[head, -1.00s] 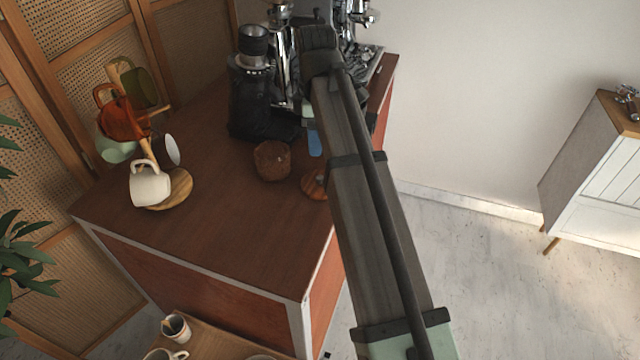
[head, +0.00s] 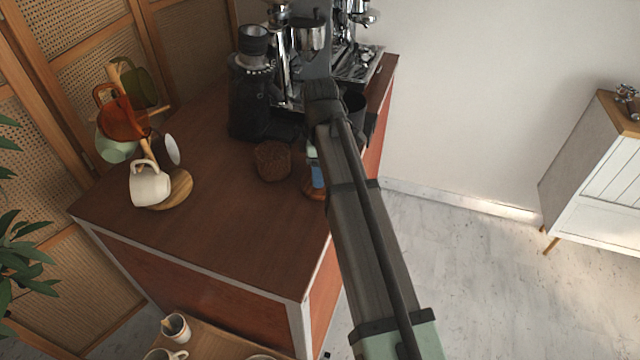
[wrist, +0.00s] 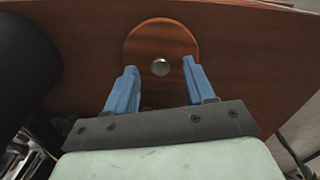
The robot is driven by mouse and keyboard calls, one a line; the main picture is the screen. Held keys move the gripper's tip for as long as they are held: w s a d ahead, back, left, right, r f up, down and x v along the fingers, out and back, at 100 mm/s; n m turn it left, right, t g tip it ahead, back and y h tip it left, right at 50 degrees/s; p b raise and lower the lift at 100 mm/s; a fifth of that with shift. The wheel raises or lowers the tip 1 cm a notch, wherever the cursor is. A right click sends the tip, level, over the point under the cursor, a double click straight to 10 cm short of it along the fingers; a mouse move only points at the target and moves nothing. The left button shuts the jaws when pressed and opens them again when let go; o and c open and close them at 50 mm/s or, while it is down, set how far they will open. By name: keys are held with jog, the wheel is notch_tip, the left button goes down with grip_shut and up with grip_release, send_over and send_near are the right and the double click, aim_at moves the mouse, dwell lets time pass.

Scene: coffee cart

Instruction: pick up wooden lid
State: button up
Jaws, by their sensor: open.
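The wooden lid (wrist: 160,42) is a round reddish-brown disc with a silver knob (wrist: 160,67) at its middle. It lies on the cart top, and in the head view only part of its edge (head: 312,191) shows beside my arm. My gripper (wrist: 160,72) has blue fingers and is open. In the wrist view the two fingertips are on either side of the knob, apart from it. I cannot tell how high they are above the lid. In the head view my arm hides most of the gripper, with a bit of blue finger (head: 318,175) showing.
A brown textured cup-like container (head: 273,161) stands just left of the lid. A black grinder (head: 250,95) and a chrome espresso machine (head: 355,60) stand behind. A mug tree with a white mug (head: 149,184) is at left. The front of the cart top (head: 230,240) is clear.

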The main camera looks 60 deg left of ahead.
jog(key=shift+f, duration=0.65)
grip_shut()
